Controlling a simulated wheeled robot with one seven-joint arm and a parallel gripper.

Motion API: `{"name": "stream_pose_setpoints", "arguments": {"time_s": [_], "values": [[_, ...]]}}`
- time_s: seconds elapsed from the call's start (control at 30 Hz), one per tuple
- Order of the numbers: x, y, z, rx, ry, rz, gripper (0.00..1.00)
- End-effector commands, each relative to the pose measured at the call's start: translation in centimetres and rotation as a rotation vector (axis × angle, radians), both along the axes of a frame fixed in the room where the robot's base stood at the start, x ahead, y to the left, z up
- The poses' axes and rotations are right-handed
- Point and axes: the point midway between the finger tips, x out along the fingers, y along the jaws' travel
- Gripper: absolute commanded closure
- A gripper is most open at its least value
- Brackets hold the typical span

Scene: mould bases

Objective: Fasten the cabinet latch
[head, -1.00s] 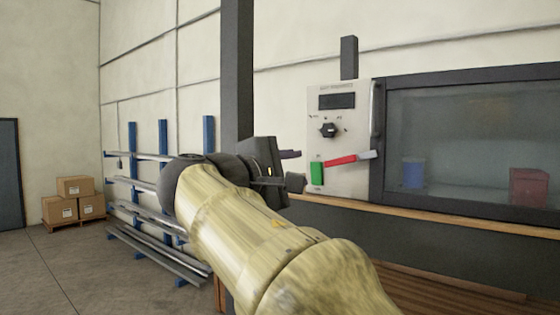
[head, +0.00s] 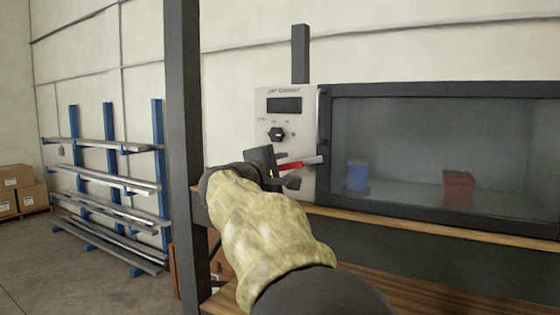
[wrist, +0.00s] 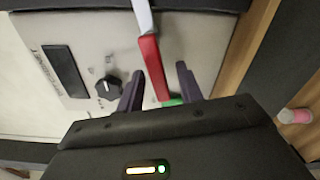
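The latch is a red lever (head: 289,166) with a grey end (head: 315,160), on the pale control panel (head: 305,115) left of the cabinet door. The lever slants slightly up to the right, its grey end reaching toward the door's left frame. In the wrist view the red lever (wrist: 150,62) runs into the gap between my fingers, and a green part (wrist: 172,102) shows beyond it. My gripper (head: 287,170) is open in front of the panel, with fingers (wrist: 165,62) on either side of the lever's red part; contact cannot be told.
The glass cabinet door (head: 400,89) looks closed, with a blue container (head: 357,176) and red box (head: 458,188) behind it. A dark knob (head: 277,134) sits above the lever. A dark post (head: 183,110) stands close left of my arm. A wooden ledge (head: 440,233) runs below.

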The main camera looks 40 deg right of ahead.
Motion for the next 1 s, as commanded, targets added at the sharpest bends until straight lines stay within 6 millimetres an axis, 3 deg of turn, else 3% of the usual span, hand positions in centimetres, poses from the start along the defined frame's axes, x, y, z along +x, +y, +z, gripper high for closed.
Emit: {"name": "stream_pose_setpoints", "arguments": {"time_s": [0.27,0.47,0.77,1.0], "values": [[0.08,-0.23,-0.05,0.000,0.000,0.000,0.64],[0.07,-0.21,-0.04,0.000,0.000,0.000,0.99],[0.12,-0.19,-0.20,0.009,-0.025,-0.001,1.00],[0.19,-0.17,0.03,0.057,-0.142,-0.001,1.00]]}}
